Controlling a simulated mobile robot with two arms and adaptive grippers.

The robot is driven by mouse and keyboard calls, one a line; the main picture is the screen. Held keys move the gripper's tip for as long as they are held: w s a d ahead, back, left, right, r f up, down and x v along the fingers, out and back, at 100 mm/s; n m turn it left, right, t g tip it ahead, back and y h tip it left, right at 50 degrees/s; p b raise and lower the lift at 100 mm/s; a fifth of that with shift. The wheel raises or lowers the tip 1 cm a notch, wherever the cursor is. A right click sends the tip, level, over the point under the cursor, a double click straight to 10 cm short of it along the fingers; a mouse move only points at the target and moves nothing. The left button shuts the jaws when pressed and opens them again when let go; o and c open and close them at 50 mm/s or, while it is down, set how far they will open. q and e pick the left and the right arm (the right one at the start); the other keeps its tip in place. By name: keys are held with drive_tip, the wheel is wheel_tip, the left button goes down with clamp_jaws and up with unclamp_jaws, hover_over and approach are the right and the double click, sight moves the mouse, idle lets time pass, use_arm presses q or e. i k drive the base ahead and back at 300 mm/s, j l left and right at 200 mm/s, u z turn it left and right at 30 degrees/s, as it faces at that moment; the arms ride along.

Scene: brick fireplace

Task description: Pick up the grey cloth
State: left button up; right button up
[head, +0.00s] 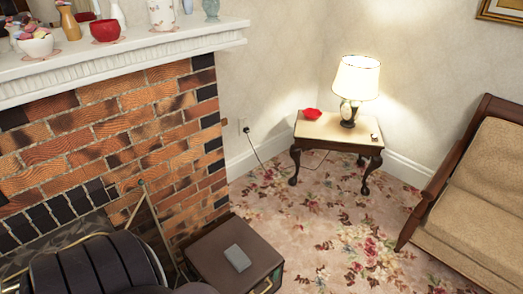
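A small grey rectangular item (237,258), which looks like the folded grey cloth, lies flat on top of a dark brown box (212,262) at the bottom centre of the head view. It lies near the middle of the lid, with bare lid around it. Its fine texture is too small to make out. Neither my left nor my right gripper shows in this view.
A brick fireplace (110,140) with a white mantel (130,58) stands left of the box. Thin fire tools (155,220) lean close by. A small table (325,128) with a lit lamp (357,80) stands behind. A sofa (485,190) is right. Flowered carpet (340,235) is clear between.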

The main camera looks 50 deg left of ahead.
sight(234, 254)
drive_tip(key=i, duration=1.85)
drive_tip(key=i+u, duration=0.1)
drive_tip(key=u, duration=0.3)
drive_tip(key=i+u, duration=0.1)
drive_tip(key=u, duration=0.35)
drive_tip(key=i+l+u, duration=0.1)
drive_tip(key=u, duration=0.3)
drive_tip(key=i+l+u, duration=0.1)
drive_tip(key=u, duration=0.35)
